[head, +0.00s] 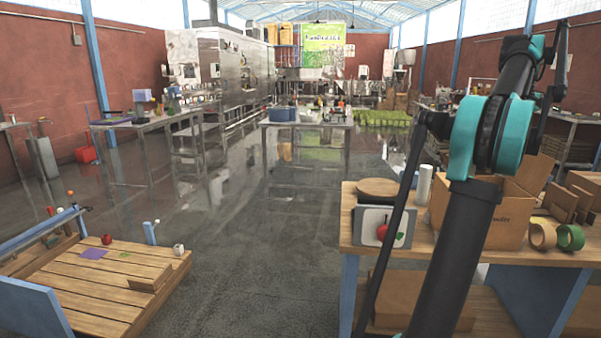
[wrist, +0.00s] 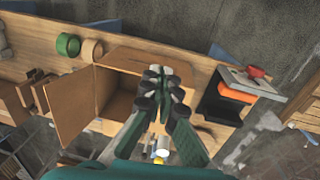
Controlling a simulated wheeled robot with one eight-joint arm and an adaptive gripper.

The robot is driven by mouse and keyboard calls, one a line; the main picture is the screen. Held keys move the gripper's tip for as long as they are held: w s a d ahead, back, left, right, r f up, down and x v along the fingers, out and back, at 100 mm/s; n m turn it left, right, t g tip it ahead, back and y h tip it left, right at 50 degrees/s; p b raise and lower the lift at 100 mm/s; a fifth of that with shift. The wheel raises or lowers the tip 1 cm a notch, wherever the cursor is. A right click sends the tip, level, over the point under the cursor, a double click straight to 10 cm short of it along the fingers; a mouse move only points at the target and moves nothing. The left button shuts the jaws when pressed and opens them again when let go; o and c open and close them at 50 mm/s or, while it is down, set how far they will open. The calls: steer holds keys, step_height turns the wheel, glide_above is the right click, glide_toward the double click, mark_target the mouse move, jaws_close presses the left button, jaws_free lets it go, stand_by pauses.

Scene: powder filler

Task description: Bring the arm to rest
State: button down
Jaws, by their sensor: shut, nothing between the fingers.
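My gripper (wrist: 163,74) shows in the wrist view with its fingertips together and nothing between them.
Green tape (head: 570,237) and tan tape (head: 542,236) lie right of the box. A board with an apple picture (head: 384,227) and a white roll (head: 424,184) stand left of it. A pallet (head: 75,275) is at the left. The middle floor (head: 270,240) is clear.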

steer(key=w+a+f+t, duration=0.1)
steer(key=a+f, duration=0.6)
steer(key=a, duration=0.3)
steer(key=w+a+f+n+t, duration=0.1)
steer(key=w+a+f, duration=0.1)
steer(key=a+f, duration=0.55)
steer(key=w+a+f, duration=0.1)
steer(key=a+f, duration=0.4)
steer(key=a, duration=0.7)
steer(key=s+a+f+n+t+y, duration=0.1)
steer(key=s+a+f+t, duration=0.1)
steer(key=s+a+f, duration=1.8)
steer(key=shift+s+f+n, duration=0.25)
steer(key=shift+f+n, duration=0.05)
steer(key=shift+f, duration=0.45)
